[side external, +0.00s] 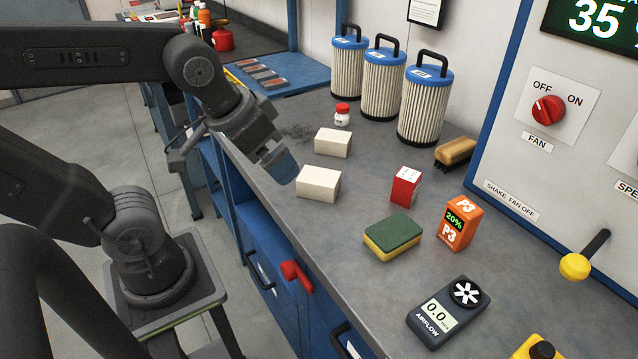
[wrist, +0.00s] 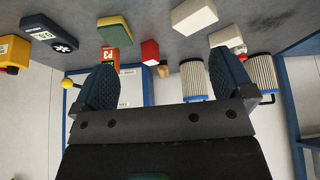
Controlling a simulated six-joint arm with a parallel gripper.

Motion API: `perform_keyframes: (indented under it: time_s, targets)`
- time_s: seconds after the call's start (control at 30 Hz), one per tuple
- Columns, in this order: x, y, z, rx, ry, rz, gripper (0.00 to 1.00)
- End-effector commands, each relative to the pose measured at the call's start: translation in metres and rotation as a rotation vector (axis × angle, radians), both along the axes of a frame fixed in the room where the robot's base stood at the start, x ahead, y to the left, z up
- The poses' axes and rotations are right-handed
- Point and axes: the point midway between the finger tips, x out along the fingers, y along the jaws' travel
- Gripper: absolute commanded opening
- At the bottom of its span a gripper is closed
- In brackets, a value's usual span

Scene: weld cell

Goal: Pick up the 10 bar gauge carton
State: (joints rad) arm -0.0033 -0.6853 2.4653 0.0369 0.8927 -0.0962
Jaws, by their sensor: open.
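No "10 bar" marking is readable, so I cannot tell which box is the gauge carton. A nearer cream box (side external: 318,184) and a farther cream box (side external: 333,143) lie on the grey bench, with no print legible. A small red box with a white top (side external: 406,187) stands to their right. The wrist view shows the nearer cream box (wrist: 193,16), the other cream box (wrist: 227,38) and the red box (wrist: 150,52). My gripper (side external: 280,168) is open and empty above the bench's left edge, left of the cream boxes. Its spread fingers frame the wrist view (wrist: 164,72).
A sponge (side external: 393,236), orange P3 box (side external: 461,222) and airflow meter (side external: 447,310) lie toward the front. A brush (side external: 456,152), a red-capped bottle (side external: 342,115) and three filters (side external: 382,84) stand farther back. A yellow-knobbed lever (side external: 577,266) juts from the right panel.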

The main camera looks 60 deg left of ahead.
Motion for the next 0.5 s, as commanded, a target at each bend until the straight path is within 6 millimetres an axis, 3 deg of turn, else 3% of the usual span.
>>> perform_keyframes:
  time_s: [0.3, 0.5]
  targets:
    - [0.076, 0.034, -0.024, -0.018, 0.079, 0.446, 1.00]
    - [0.102, 0.046, -0.039, -0.021, 0.079, 0.598, 1.00]
